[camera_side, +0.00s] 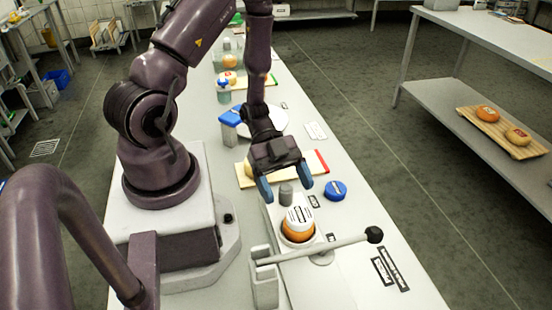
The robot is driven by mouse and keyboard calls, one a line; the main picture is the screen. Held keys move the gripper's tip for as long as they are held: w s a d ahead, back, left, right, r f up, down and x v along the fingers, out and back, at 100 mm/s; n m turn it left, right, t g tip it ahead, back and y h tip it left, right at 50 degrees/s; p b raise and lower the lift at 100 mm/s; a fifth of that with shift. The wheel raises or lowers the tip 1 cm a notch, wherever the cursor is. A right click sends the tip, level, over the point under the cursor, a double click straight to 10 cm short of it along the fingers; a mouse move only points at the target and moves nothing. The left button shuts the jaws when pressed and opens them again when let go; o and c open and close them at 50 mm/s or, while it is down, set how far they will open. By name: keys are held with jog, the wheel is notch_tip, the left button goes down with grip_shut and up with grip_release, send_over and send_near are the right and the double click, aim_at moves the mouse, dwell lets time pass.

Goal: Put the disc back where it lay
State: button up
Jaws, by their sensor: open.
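My gripper (286,191) is open and points down, its two blue fingers apart above a small grey cylinder (286,196). Nothing shows held between the fingers. A round blue disc (335,189) with a pale mark lies flat on the table to the right of my gripper, apart from it. An orange cheese wheel (297,236) with a white labelled disc (299,217) on top sits in a round holder just in front of the gripper. I cannot tell from this view whether the fingers touch the cylinder.
A lever with a black knob (374,234) reaches across in front of the cheese, from a grey upright bracket (264,280). Behind the gripper are a cutting board (309,165), a white round plate (270,121) and a blue-topped stand (231,117). Printed labels lie at the right (392,267).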

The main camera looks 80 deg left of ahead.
jog(key=v, duration=0.7)
jog(key=w+a+r+n+t+y, duration=0.3)
jog(key=w+r+y, duration=0.3)
jog(key=w, duration=0.1)
jog(key=w+a+r+n+t+y, duration=0.2)
jog(key=w+a+r+t+y, duration=0.2)
jog(key=w+r+y, duration=0.25)
jog(key=s+d+r+n+g+y, duration=0.1)
jog(key=s+d+r+n+y, duration=0.2)
jog(key=r+n, duration=0.4)
notch_tip(320, 180, up, 3)
jog(key=shift+s+f+n, duration=0.25)
jog(key=shift+s+n, duration=0.05)
jog(key=shift+s, duration=0.35)
jog(key=shift+o, duration=0.5)
jog(key=s+d+r+n+g+h, duration=0.1)
jog(key=s+d+n+g+h, duration=0.1)
jog(key=s+d, duration=0.8)
jog(key=shift+s+d+r+n+g+h, duration=0.2)
jog(key=shift+n+g+h, duration=0.2)
jog(key=shift+n+h, duration=0.3)
jog(key=shift+a, duration=0.1)
